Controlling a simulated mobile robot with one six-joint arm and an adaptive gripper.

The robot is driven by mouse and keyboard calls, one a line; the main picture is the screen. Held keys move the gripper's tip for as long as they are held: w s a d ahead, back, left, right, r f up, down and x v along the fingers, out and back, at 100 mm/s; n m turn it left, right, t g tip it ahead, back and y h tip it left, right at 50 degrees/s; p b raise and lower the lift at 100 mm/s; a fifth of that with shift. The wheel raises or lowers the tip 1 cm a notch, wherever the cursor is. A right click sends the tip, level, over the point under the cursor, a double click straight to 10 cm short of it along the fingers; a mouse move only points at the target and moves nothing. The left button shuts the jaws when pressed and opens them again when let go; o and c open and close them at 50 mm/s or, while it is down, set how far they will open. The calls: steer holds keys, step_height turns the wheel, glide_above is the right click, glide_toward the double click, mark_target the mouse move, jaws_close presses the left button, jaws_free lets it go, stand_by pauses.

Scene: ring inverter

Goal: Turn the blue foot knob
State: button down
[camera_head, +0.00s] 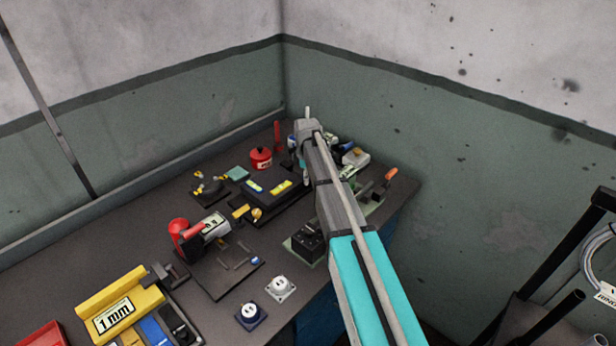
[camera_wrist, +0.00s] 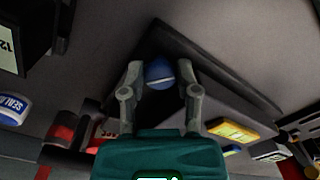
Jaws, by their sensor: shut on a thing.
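The blue foot knob (camera_wrist: 159,73) is a round blue knob with a pale line across its face. In the wrist view it sits between the two grey fingers of my gripper (camera_wrist: 160,80), one finger on each side. My gripper is shut on it. The knob is at the corner of a dark flat block (camera_wrist: 215,75). In the head view, my arm reaches over the back right of the bench, and I cannot make out the knob or the fingertips there.
The dark bench (camera_head: 190,295) is crowded. A red pot (camera_head: 261,158) and a black block with yellow labels (camera_head: 270,187) stand left of my arm. A yellow 1 mm holder (camera_head: 118,312) is at the front left. Walls close off the back.

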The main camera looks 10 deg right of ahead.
steer(key=shift+c, duration=1.8)
jaws_free()
steer(key=shift+w+a, duration=0.1)
steer(key=shift+w, duration=0.15)
steer(key=shift+s, duration=0.15)
steer(key=shift+c, duration=1.3)
step_height(320, 180, up, 6)
steer(key=p, duration=0.5)
steer(key=shift+f, duration=0.25)
step_height(320, 180, up, 2)
steer(key=m+p, duration=0.2)
steer(key=m, duration=0.2)
steer(key=shift+m, duration=0.4)
step_height(320, 180, up, 6)
steer(key=m+p, duration=0.6)
steer(key=m, duration=0.7)
steer(key=shift+m+p, duration=0.35)
steer(key=shift+m, duration=0.05)
